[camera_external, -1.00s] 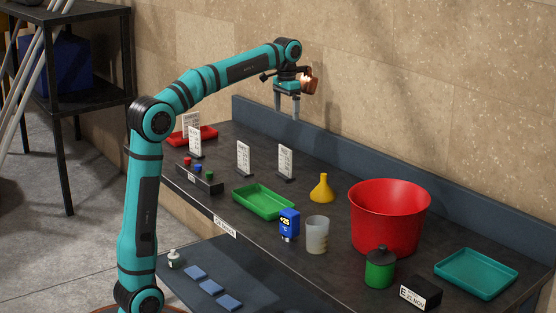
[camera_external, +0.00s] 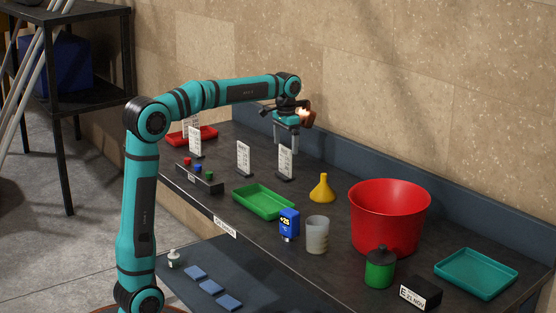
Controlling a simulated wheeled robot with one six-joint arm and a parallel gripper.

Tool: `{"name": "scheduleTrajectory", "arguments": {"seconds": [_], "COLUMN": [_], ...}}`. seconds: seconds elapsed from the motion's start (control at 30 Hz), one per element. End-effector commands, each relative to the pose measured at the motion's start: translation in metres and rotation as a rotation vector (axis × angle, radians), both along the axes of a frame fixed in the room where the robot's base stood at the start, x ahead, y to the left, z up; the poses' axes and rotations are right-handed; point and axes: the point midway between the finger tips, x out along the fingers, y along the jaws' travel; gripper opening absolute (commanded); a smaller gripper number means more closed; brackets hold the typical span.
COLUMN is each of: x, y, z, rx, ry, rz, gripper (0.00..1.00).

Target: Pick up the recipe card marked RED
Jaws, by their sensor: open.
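Several white cards stand upright in dark holders on the dark bench. One card (camera_external: 195,142) is at the left, one card (camera_external: 244,158) is in the middle, and one card (camera_external: 286,161) is to its right. Another card (camera_external: 187,126) stands by the red tray (camera_external: 206,136) at the far left, partly hidden. Their print is too small to read, so I cannot tell which is marked RED. My gripper (camera_external: 286,148) points down with its jaws open and empty. In the picture its fingertips overlap the top of the right-hand card; I cannot tell whether they touch it.
A small dark box with coloured knobs (camera_external: 199,179), a green tray (camera_external: 263,202), a yellow funnel (camera_external: 322,189), a blue device (camera_external: 289,225), a clear beaker (camera_external: 317,236), and a red bucket (camera_external: 389,219) stand nearby. A low wall (camera_external: 340,139) runs along the bench's back.

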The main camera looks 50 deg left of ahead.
Motion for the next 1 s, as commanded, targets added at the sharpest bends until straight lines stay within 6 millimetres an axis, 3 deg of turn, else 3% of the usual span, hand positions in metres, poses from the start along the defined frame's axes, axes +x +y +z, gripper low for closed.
{"name": "scheduleTrajectory", "arguments": {"seconds": [0.3,0.57,0.67,0.9,1.0], "x": [-0.001,0.000,0.000,0.000,0.000], "y": [0.002,0.002,0.002,0.002,0.002], "z": [-0.041,-0.045,-0.045,-0.045,-0.045], "rx": [0.000,0.000,0.000,0.000,0.000], "ry": [0.001,-0.001,-0.001,-0.001,-0.001], "rz": [0.000,0.000,0.000,0.000,0.000], "gripper": [1.00,1.00,0.84,0.38,0.37]}}
